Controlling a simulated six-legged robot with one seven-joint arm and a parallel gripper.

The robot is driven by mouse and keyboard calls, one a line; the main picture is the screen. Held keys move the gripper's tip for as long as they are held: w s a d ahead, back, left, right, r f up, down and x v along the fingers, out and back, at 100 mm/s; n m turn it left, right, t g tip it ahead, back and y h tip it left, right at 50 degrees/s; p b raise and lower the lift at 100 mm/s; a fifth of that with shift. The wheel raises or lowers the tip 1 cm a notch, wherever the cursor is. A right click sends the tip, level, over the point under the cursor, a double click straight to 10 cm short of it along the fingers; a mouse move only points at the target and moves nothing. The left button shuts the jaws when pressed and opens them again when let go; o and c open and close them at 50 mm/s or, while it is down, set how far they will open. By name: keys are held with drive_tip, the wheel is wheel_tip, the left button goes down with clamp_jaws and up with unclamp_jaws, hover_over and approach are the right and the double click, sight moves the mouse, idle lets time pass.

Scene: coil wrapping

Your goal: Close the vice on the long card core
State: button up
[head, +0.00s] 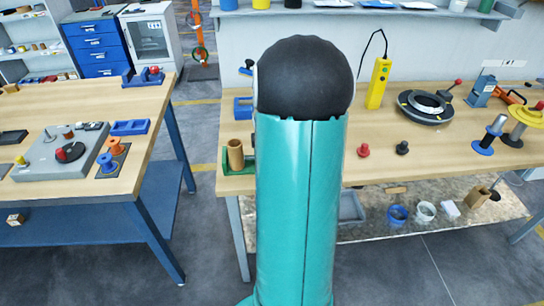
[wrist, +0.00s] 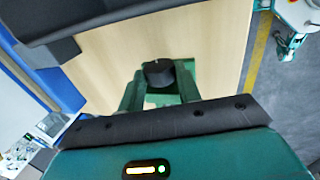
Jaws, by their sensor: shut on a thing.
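A brown card core (head: 235,155) stands upright at the left end of the right-hand bench in the head view. A green vice (head: 249,166) shows in part at its foot, and the rest of it is hidden behind my teal arm. I cannot tell how tightly its jaws sit around the core. In the wrist view my gripper (wrist: 160,78) has its two green fingers shut on a black knob (wrist: 158,72) over pale wood. The core cannot be made out in the wrist view. The head view does not show my gripper, as my arm covers that area.
The right-hand bench (head: 310,178) carries a yellow hand-held device (head: 379,82), a black turntable (head: 425,105), a red knob (head: 363,150) and spools at the right. Clear floor lies between the benches.

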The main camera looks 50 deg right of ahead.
drive_tip(key=shift+w+d+g+y, duration=0.15)
drive_tip(key=shift+g+y, duration=0.4)
drive_tip(key=shift+y, duration=0.1)
drive_tip(key=shift+w+d+g+y, duration=0.1)
drive_tip(key=shift+d+g+y, duration=0.05)
drive_tip(key=shift+g+y, duration=0.45)
drive_tip(key=shift+w+d+f+g+y, duration=0.1)
drive_tip(key=shift+w+d+g+y, duration=0.1)
drive_tip(key=shift+g+y, duration=0.4)
drive_tip(key=shift+d+g+y, duration=0.15)
drive_tip(key=shift+g+y, duration=0.4)
drive_tip(key=shift+y, duration=0.3)
drive_tip(key=o, duration=0.6)
